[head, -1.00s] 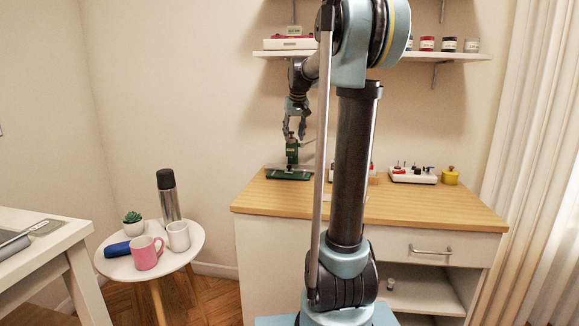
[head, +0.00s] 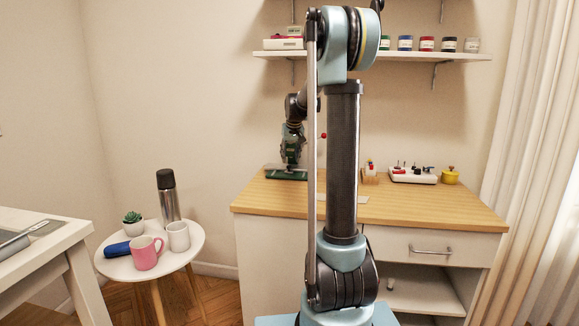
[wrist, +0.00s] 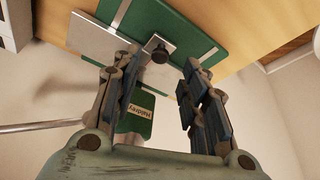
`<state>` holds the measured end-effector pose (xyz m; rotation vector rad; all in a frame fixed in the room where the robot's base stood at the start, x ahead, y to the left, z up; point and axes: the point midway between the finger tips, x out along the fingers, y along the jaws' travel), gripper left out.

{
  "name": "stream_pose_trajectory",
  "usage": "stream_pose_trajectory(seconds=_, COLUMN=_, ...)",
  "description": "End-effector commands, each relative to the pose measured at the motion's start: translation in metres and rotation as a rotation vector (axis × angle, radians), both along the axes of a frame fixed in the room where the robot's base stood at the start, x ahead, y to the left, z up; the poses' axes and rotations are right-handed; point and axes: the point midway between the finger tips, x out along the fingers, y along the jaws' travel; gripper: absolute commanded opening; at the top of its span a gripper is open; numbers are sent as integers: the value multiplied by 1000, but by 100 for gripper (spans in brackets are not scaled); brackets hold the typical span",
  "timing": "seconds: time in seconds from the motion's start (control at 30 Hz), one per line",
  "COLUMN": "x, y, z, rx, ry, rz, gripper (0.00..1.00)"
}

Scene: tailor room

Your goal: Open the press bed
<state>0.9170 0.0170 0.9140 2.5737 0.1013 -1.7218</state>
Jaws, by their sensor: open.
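The green press stands at the back left of the wooden counter; its green base (head: 285,174) shows low in the head view. In the wrist view I see the green base (wrist: 160,18), a grey metal plate (wrist: 97,38) across it and a dark round knob (wrist: 157,50). The green press body (wrist: 136,118) with a pale label is partly hidden behind the left finger. My gripper (head: 291,160) is low over the press and hides most of it in the head view. My gripper (wrist: 160,64) is open, with its fingers on either side of the knob; contact cannot be told.
A metal rod (wrist: 40,127) enters from the left in the wrist view. A red ball (head: 324,135) shows beside my arm. A white tray of small tools (head: 413,177) and a yellow pot (head: 450,177) stand to the right on the counter (head: 420,205).

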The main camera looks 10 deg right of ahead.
Motion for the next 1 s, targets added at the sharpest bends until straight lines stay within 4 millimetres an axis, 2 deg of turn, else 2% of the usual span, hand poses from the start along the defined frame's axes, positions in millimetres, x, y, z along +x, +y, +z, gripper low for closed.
stream_pose_trajectory(seconds=0.1, x=8, y=1, z=-18, rx=0, ry=0, rz=0, gripper=40)
stream_pose_trajectory(seconds=0.3, x=16, y=1, z=-38, rx=0, ry=0, rz=0, gripper=40)
stream_pose_trajectory(seconds=0.73, x=19, y=2, z=-45, rx=0, ry=0, rz=0, gripper=40)
stream_pose_trajectory(seconds=0.77, x=18, y=2, z=-45, rx=0, ry=0, rz=0, gripper=36)
stream_pose_trajectory(seconds=0.9, x=18, y=2, z=-45, rx=0, ry=0, rz=0, gripper=4)
stream_pose_trajectory(seconds=0.93, x=18, y=2, z=-45, rx=0, ry=0, rz=0, gripper=0)
stream_pose_trajectory(seconds=1.0, x=18, y=2, z=-45, rx=0, ry=0, rz=0, gripper=0)
